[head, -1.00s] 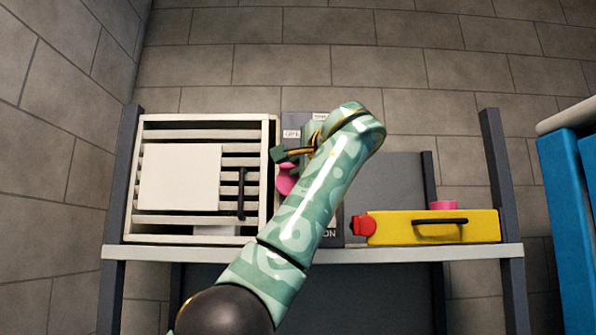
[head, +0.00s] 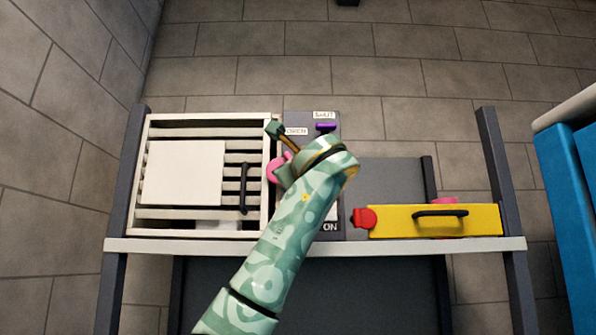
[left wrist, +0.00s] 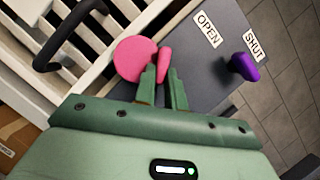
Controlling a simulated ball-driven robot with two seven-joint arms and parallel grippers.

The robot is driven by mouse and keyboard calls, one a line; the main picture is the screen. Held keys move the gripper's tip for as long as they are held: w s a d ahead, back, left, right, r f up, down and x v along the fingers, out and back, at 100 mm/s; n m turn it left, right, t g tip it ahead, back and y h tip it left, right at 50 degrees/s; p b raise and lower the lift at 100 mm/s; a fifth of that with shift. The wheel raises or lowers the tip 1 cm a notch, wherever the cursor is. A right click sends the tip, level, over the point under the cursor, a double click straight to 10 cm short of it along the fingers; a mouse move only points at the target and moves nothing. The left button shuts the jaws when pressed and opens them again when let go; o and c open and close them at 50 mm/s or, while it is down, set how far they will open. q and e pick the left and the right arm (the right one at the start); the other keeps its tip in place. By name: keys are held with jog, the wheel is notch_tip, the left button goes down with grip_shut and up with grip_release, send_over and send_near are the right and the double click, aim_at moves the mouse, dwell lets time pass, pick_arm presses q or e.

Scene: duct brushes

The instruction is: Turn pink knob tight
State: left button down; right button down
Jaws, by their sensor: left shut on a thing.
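The pink knob (head: 273,171) sits at the right edge of the white slatted frame, partly behind my left gripper in the head view. In the left wrist view the pink knob (left wrist: 133,59) shows a round disc and a narrow upright part. My left gripper (left wrist: 163,74) is shut on that narrow part, with one finger on each side. In the head view my left forearm crosses the shelf front and hides the fingertips. A grey panel (head: 299,117) behind it bears OPEN and SHUT labels and a purple knob (head: 326,126). My right gripper is not in view.
The white slatted frame (head: 135,180) has a dark handle (head: 243,188). A yellow box (head: 485,220) with a red end knob (head: 365,217) and a pink piece on top stands right on the white shelf (head: 400,249). A blue object (head: 563,190) stands far right.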

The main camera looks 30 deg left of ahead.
pick_arm(q)
jog(key=shift+s+a+f+m+t+h, duration=0.15)
jog(key=shift+m+t+h, duration=0.5)
jog(key=shift+m, duration=1.05)
jog(key=shift+w+a+f+m+t+h, duration=0.1)
jog(key=shift+m+t+h, duration=0.55)
jog(key=shift+m, duration=1.05)
jog(key=shift+s+a+f+m+t+h, duration=0.15)
jog(key=shift+m+t+h, duration=0.45)
jog(key=shift+m, duration=1.1)
jog(key=shift+w, duration=0.1)
jog(key=c, duration=1.5)
grip_release()
jog(key=shift+o, duration=0.2)
jog(key=shift+a, duration=0.1)
jog(key=shift+r, duration=0.1)
jog(key=b+v, duration=0.5)
jog(key=v, duration=1.1)
jog(key=shift+f, duration=0.3)
